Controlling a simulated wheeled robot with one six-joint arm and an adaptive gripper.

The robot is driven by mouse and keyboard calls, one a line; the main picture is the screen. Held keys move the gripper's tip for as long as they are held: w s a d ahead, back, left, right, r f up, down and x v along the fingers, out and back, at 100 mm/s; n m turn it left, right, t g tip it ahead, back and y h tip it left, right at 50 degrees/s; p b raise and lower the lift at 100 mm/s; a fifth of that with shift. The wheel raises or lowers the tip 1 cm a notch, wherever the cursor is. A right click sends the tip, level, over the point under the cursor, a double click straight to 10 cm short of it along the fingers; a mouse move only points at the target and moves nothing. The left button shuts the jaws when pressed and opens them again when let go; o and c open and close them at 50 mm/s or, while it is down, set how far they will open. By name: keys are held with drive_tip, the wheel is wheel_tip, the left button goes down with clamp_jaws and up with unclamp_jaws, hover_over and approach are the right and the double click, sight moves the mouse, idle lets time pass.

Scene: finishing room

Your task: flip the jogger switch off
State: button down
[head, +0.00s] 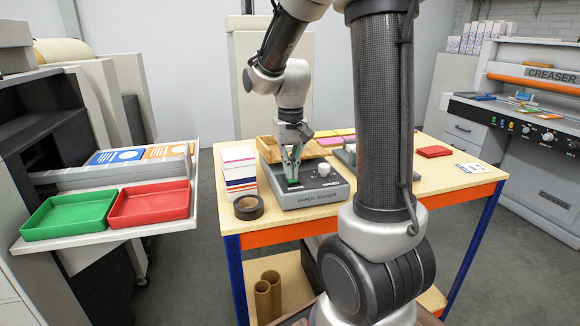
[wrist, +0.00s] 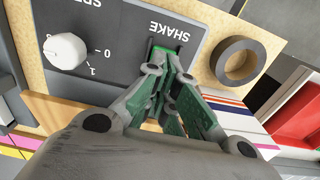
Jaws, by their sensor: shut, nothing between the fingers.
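The paper jogger (head: 330,192) is a grey box near the front of the wooden table. Its top plate (wrist: 112,28) carries a white speed knob (head: 323,170), also in the wrist view (wrist: 66,51), and a green switch (wrist: 163,48) in a dark frame below the SHAKE lettering. My gripper (head: 292,177) points down over the switch side of the jogger. In the wrist view my gripper (wrist: 168,70) has its fingers together, empty, with the tips at or just above the switch. The fingers hide part of the switch; its tilt and any contact cannot be told.
A roll of dark tape (head: 248,207) and a stack of paper (head: 239,168) stand left of the jogger. A wooden tray (head: 264,150) is behind it. A red pad (head: 434,151) lies at the right. Green (head: 68,231) and red (head: 150,219) trays sit on a shelf at left.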

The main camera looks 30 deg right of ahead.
drive_tip(key=shift+s+a+f, duration=0.1)
drive_tip(key=shift+s+f, duration=0.25)
drive_tip(key=shift+s, duration=0.15)
drive_tip(key=shift+s+f, duration=0.1)
idle(1.0)
drive_tip(key=shift+s+a, duration=0.1)
drive_tip(key=shift+s+a+r, duration=0.15)
drive_tip(key=shift+s+r, duration=0.1)
drive_tip(key=shift+s, duration=0.35)
drive_tip(key=shift+r, duration=0.1)
wheel_tip(320, 180, up, 14)
idle(0.4)
idle(0.4)
